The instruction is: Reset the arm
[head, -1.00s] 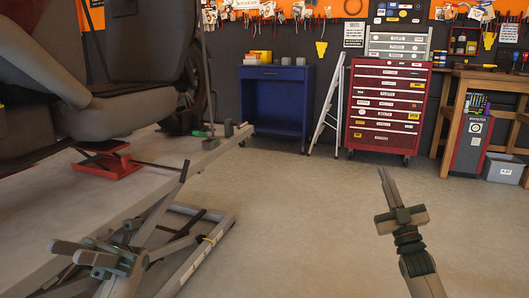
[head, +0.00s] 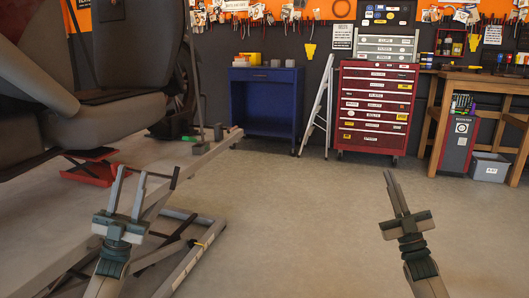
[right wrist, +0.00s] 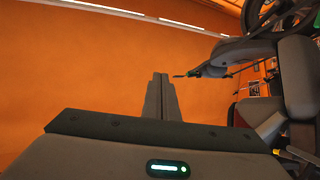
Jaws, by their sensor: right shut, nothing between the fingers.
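My left gripper (head: 132,172) points up and away at the lower left of the head view, in front of the motorcycle lift (head: 180,165). Its two fingers stand apart with nothing between them. My right gripper (head: 389,173) points up and away over bare floor at the lower right. Its fingers lie together and hold nothing. In the right wrist view the right gripper (right wrist: 161,76) shows with its fingers side by side against an orange background.
A blue cabinet (head: 265,100), a stepladder (head: 317,110), a red tool chest (head: 376,110) and a workbench (head: 480,80) line the back. The middle floor is clear.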

